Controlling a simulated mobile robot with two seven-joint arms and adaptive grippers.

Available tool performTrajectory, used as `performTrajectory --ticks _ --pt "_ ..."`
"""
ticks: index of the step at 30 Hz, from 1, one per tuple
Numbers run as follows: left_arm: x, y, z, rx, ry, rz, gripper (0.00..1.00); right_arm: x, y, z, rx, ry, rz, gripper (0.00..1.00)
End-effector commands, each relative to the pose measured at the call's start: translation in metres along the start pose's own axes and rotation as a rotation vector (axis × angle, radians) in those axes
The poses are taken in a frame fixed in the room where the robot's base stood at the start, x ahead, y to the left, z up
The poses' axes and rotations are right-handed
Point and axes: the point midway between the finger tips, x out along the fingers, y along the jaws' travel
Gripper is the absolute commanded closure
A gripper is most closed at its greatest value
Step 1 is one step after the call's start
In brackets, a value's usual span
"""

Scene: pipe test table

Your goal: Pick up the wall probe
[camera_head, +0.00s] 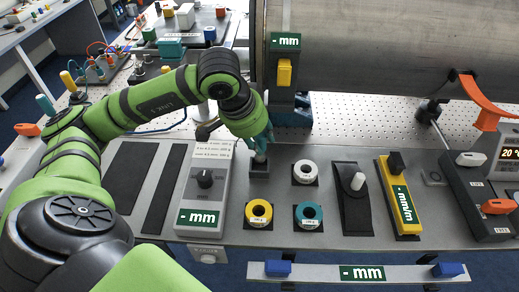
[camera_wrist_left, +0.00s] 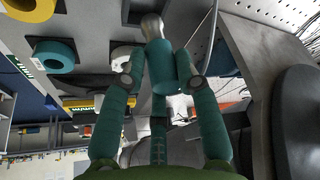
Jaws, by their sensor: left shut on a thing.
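The wall probe has a teal body (camera_wrist_left: 161,66) and a rounded silver tip, seen in the left wrist view between the teal fingers. My left gripper (camera_wrist_left: 162,85) is shut on its body. In the head view my left gripper (camera_head: 261,140) reaches down to the test bench, and its fingers cover most of the probe. The probe's pale tip (camera_head: 260,157) shows below the fingers, at a small dark square holder (camera_head: 259,170). I cannot tell whether the tip is in the holder or just above it. My right gripper is not in view.
A grey box with a black knob (camera_head: 205,180) stands close left of the holder. White (camera_head: 305,172), yellow (camera_head: 258,213) and teal (camera_head: 308,214) rings lie close by. Behind are a yellow-buttoned post (camera_head: 284,75) and a large metal pipe (camera_head: 390,50).

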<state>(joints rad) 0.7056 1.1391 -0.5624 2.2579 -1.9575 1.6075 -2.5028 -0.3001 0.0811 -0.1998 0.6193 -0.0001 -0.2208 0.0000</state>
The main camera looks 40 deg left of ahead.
Motion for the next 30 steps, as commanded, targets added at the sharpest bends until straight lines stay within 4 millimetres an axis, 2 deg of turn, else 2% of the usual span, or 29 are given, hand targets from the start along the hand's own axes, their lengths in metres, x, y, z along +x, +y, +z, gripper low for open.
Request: performTrajectory --ticks 6,15,21,30 --pt "-0.019 0.043 -0.021 0.008 0.010 0.006 1.00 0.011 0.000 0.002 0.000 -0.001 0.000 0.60" --pt "-0.044 0.093 -0.042 0.006 0.007 0.002 1.00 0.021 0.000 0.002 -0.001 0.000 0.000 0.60" --pt "-0.053 0.110 -0.050 0.001 0.001 0.001 1.00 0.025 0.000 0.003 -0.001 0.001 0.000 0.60" --pt "-0.055 0.114 -0.051 0.000 0.000 0.000 1.00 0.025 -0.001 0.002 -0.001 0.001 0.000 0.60"
